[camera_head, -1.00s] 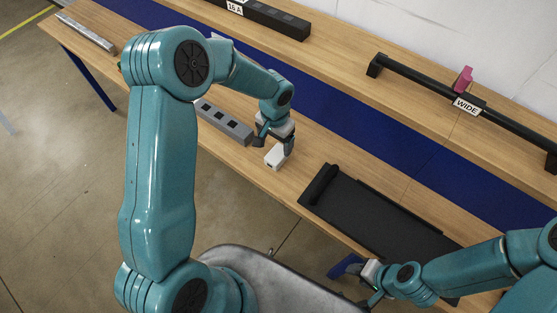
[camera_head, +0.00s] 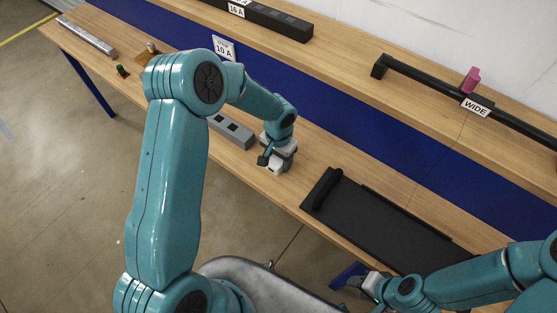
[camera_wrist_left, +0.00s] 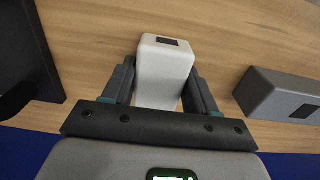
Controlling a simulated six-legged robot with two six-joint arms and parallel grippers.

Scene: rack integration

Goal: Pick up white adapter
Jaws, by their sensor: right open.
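The white adapter (camera_head: 275,169) is a small white block with a dark socket, at the table's front edge between a grey power strip and a black tray. My left gripper (camera_head: 271,161) is down at it from above. In the left wrist view the adapter (camera_wrist_left: 164,68) sits between the two dark fingers, one along each side, with its far end beyond the fingertips. I cannot tell whether the fingers press on it. My right gripper (camera_head: 366,288) is open and empty, low in front of the table.
The grey power strip (camera_head: 232,132) lies left of the adapter and the black tray (camera_head: 385,222) right of it. A raised shelf behind carries a black bar labelled WIDE (camera_head: 430,88) and a pink piece (camera_head: 471,80). Small parts (camera_head: 122,71) lie farther left.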

